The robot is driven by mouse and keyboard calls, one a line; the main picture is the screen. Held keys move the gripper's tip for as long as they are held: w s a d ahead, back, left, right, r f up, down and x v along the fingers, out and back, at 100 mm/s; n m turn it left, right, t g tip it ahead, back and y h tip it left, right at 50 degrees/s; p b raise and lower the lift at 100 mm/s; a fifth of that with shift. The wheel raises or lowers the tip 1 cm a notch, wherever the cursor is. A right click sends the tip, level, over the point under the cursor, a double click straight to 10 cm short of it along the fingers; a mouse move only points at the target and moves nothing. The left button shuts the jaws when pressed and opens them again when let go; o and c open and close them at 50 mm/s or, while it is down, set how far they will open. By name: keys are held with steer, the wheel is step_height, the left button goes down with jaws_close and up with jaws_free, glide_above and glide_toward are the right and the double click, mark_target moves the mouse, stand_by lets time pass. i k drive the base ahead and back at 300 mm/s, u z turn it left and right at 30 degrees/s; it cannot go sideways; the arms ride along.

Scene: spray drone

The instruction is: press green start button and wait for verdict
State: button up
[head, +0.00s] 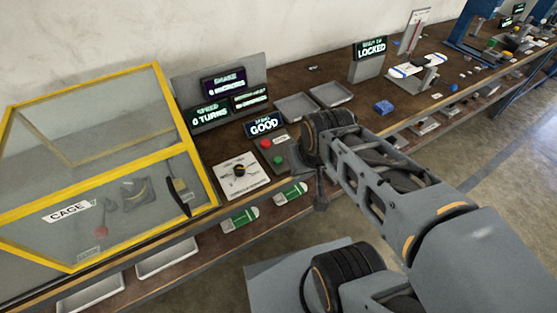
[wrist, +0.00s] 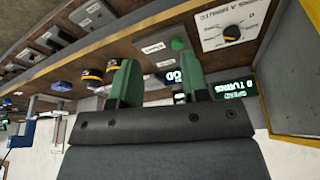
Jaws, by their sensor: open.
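The green start button (head: 278,159) sits on a small grey box on the bench, with a red button (head: 265,143) just behind it. In the wrist view the green button (wrist: 177,44) shows beyond my fingertips, with a visible gap. My gripper (wrist: 160,82) has two green fingers spread apart with nothing between them. In the head view my arm comes from the right and its wrist end is just right of the button box; the fingers are not clear there. A small display (head: 264,124) behind the box reads GOOD.
A yellow-framed cage (head: 110,165) stands at left. A dial panel (head: 240,175) is left of the buttons, and a display reading 0 TURNS (head: 209,116) stands behind it.

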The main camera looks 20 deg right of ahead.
mark_target(277, 161)
steer(key=z, duration=1.75)
steer(key=k, duration=1.05)
steer(key=u, duration=1.35)
steer(key=i, duration=0.5)
steer(key=u, duration=0.1)
